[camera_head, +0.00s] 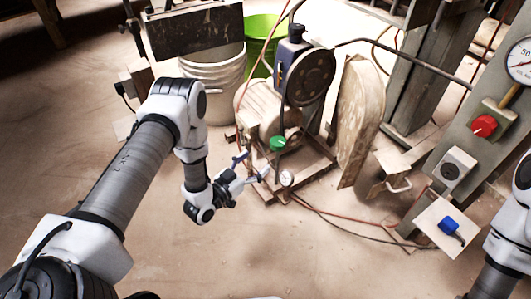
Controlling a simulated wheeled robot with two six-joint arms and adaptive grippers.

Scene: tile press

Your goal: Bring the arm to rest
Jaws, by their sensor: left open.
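My left arm (130,170) comes in from the left, bends at a white elbow and hangs down to its wrist. My left gripper (256,168) is open at the end of it and points up and right, in front of the pump with the green knob (277,143). I see nothing held between its fingers. Whether the fingers touch the pump's frame I cannot tell. Part of my right arm (506,240) shows at the right edge; its gripper is out of view.
A motor-driven pump (265,107) with a dark pulley wheel stands on a metal frame. Behind are a white bucket (221,90) and a green bucket (261,27). Hoses cross the floor; the front floor is clear.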

